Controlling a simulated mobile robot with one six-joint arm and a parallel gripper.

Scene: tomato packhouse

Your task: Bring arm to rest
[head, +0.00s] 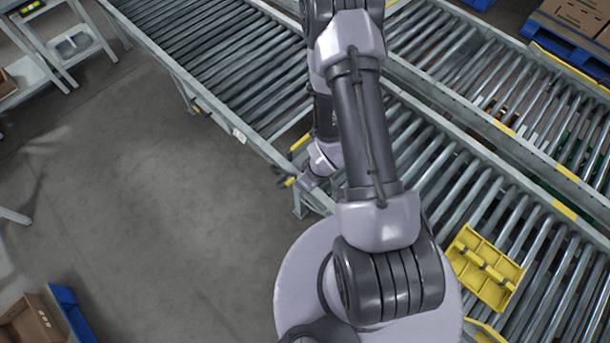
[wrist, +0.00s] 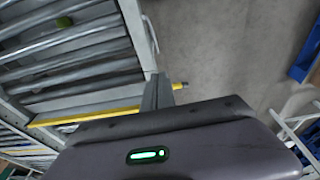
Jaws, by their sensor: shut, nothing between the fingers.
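My arm reaches from my base up over the roller conveyor (head: 240,75) and folds back down at its far end. My gripper (head: 280,173) hangs beside the conveyor's near side rail, over the grey floor, partly beyond my wrist. In the wrist view, the grey fingers of my gripper (wrist: 157,92) are together with nothing held. They appear in front of the conveyor's edge and a yellow strip (wrist: 95,115); I cannot tell whether they touch it.
A yellow divided tray (head: 484,268) lies on the rollers at right. A second conveyor (head: 500,85) runs behind. A grey table (head: 75,45) is at upper left. The floor between is clear.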

